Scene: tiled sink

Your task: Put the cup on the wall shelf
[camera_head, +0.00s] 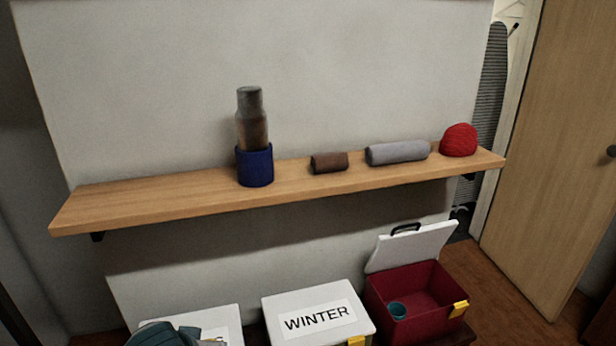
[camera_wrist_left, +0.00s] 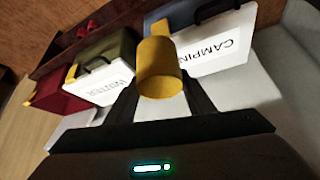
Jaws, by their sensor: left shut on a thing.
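A teal cup-like round vessel (camera_head: 397,310) sits inside the open red box at the lower right in the head view. The wooden wall shelf (camera_head: 130,203) runs across the head view. My left gripper (camera_wrist_left: 161,92) shows in the wrist view, shut on a yellow cylindrical thing (camera_wrist_left: 160,68). This thing has a wide part near the fingers and a narrower part beyond; I cannot tell whether it is a cup. A dark teal shape (camera_head: 160,336) is cut off at the head view's bottom edge; I cannot tell what it is. My right gripper is not in view.
The shelf bears a blue cylinder (camera_head: 255,167) with a grey-brown bottle (camera_head: 251,118), a brown roll (camera_head: 329,162), a grey roll (camera_head: 397,152) and a red beanie (camera_head: 459,140). Its left end is clear. Below are a WINTER box (camera_head: 318,305), the red box (camera_head: 425,285) and a CAMPING box (camera_wrist_left: 225,45).

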